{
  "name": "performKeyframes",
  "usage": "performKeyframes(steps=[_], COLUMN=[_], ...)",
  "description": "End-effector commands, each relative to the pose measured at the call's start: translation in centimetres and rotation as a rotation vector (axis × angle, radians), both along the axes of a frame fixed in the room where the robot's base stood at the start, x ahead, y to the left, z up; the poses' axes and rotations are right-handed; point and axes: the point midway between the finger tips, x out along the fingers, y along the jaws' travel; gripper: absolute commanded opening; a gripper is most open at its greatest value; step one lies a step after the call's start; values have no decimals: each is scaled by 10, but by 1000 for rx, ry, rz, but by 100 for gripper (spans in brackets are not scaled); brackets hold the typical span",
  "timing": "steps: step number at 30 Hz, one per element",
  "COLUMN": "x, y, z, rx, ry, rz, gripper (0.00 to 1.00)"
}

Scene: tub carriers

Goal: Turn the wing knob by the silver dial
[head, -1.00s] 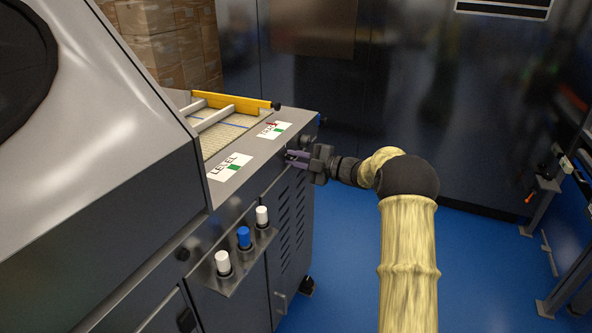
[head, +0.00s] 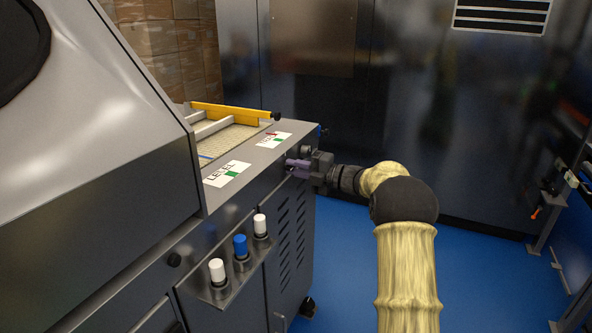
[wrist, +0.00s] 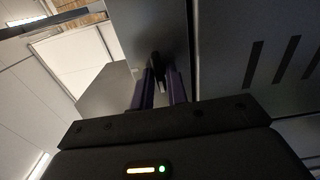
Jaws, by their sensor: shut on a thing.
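My gripper (head: 293,166) reaches from the right to the upper side panel of the grey machine (head: 235,200). Its purple fingers point at the panel, just below the top edge. In the wrist view my gripper (wrist: 160,88) is shut on a small dark wing knob (wrist: 157,67), which stands between the two fingertips. In the head view the knob is hidden by the fingers. A small round part, perhaps the silver dial (head: 306,151), shows just above the fingers; its face cannot be made out.
A bracket with two white-capped bottles and one blue-capped bottle (head: 240,245) sticks out nearer on the same side. A yellow bar (head: 235,111) crosses the machine top by the LEVEL label (head: 227,174). Blue floor (head: 345,260) is free to the right.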

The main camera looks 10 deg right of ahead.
Motion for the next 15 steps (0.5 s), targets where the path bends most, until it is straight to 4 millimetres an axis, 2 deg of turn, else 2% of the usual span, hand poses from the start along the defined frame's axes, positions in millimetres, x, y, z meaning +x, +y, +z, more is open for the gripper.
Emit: performKeyframes(steps=[3, 4, 6, 15], x=[0, 0, 0, 0], y=[-1, 0, 0, -1], z=[-1, -1, -1, 0], rx=[0, 0, 0, 0], ry=[3, 3, 3, 2], rz=[-1, -1, -1, 0], gripper=[0, 21, 35, 35])
